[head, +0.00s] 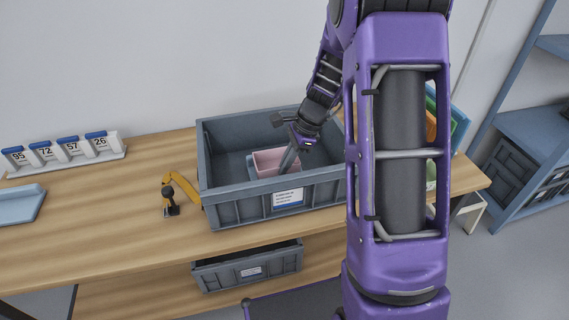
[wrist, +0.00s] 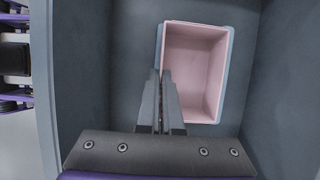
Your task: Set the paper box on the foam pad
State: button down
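The paper box (wrist: 195,65) is pink, open-topped and empty inside. It is inside a grey crate and also shows in the head view (head: 268,160). A light blue foam pad (wrist: 230,52) shows around the box's edges, directly beneath it; I cannot tell whether the box rests on it or is just above it. My gripper (wrist: 161,74) points down at the box's left wall in the wrist view, with one finger outside and one inside. The fingers are close together on that thin wall. In the head view my gripper (head: 290,160) reaches into the crate.
Number blocks (head: 70,150) and a light blue tray (head: 18,204) are farther left. The wooden table (head: 110,215) is mostly clear between.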

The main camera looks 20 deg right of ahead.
jog(key=shift+f, duration=0.65)
jog(key=c, duration=1)
grip_release()
notch_tip(320, 180, up, 12)
jog(key=p, duration=1)
